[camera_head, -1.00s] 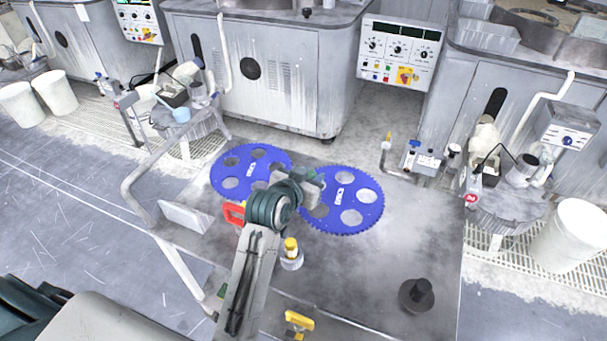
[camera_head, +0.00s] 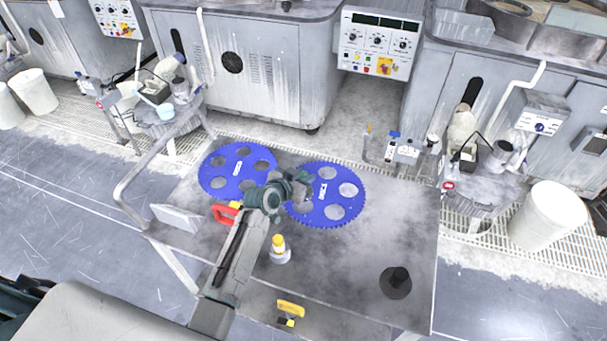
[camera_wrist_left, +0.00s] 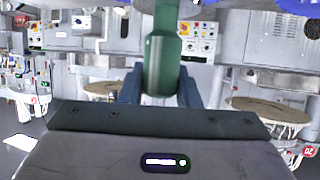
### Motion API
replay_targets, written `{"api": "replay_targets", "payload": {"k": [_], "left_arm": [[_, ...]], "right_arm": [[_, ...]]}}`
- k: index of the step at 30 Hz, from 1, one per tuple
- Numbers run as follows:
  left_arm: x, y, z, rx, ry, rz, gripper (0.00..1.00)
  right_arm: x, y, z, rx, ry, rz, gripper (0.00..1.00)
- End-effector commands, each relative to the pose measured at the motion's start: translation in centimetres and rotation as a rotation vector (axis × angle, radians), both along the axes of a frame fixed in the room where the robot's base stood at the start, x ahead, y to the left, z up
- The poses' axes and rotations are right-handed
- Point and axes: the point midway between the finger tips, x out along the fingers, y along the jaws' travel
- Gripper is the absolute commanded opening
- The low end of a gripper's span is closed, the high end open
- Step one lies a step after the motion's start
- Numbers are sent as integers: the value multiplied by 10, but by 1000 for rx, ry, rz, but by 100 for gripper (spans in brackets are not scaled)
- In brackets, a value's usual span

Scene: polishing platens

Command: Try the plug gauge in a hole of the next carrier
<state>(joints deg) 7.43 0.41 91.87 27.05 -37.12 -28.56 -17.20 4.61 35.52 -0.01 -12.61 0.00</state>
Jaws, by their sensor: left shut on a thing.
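Two blue toothed carriers with round holes lie flat on the grey table, a left one (camera_head: 212,184) and a right one (camera_head: 325,213). My left gripper (camera_head: 300,184) is over the left edge of the right carrier. In the left wrist view its fingers (camera_wrist_left: 161,92) are shut on a green cylindrical handle, which I take as the plug gauge (camera_wrist_left: 163,62). The gauge's far end is hidden, so I cannot tell whether it is in a hole. A carrier edge (camera_wrist_left: 300,6) shows at the top right there. My right gripper is not in view.
On the table (camera_head: 345,275) are a red-handled thing (camera_head: 225,214), a yellow-topped bottle (camera_head: 279,250) and a black knobbed weight (camera_head: 396,283). A yellow-handled item (camera_head: 290,309) is at the front. A white bucket (camera_head: 548,215) stands right. The table's right part is mostly clear.

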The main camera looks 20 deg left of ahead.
Motion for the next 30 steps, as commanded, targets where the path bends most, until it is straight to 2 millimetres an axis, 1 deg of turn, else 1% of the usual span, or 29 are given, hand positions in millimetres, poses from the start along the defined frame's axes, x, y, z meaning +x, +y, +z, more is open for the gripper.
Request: {"api": "replay_targets", "payload": {"k": [5,11,24,30], "left_arm": [[0,0,3,1,-3,1,0],[0,0,-6,1,-3,2,0],[0,0,-43,1,-3,2,0],[0,0,-53,1,-3,2,0]], "right_arm": [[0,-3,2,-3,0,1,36],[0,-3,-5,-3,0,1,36],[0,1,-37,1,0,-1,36],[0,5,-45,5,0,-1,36]]}}
